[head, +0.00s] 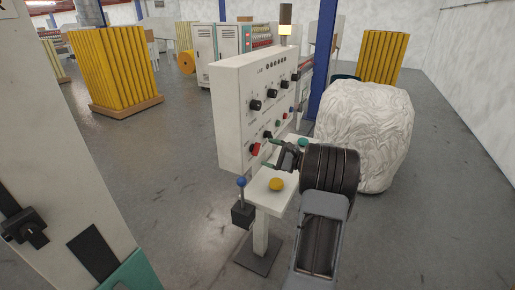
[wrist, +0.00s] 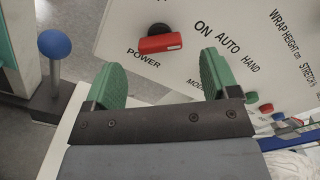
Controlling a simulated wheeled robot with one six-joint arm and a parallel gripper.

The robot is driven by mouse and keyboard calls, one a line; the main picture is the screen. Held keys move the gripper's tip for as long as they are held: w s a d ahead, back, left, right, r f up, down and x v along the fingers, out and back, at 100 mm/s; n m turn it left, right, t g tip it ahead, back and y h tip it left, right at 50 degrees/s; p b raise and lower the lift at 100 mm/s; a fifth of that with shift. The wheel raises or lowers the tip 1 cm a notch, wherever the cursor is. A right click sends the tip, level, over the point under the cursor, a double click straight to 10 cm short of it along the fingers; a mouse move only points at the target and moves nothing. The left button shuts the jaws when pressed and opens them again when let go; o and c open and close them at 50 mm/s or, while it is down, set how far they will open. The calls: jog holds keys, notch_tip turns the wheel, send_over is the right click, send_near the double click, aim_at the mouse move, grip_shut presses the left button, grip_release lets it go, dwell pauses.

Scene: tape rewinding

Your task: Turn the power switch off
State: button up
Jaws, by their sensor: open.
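In the head view my gripper (head: 276,155) is at the panel's lower front, just right of the switch.
The white control panel (head: 228,100) carries several black knobs and coloured buttons. A blue-topped lever (head: 241,182) stands left of the white stand, and a yellow button (head: 276,184) sits on its ledge. A large wrapped white bale (head: 375,130) is at the right.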

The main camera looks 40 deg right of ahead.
aim_at(258, 148)
jog(key=shift+p+x, duration=0.45)
jog(key=shift+x, duration=2.3)
jog(key=shift+c, duration=0.2)
jog(key=c, duration=0.9)
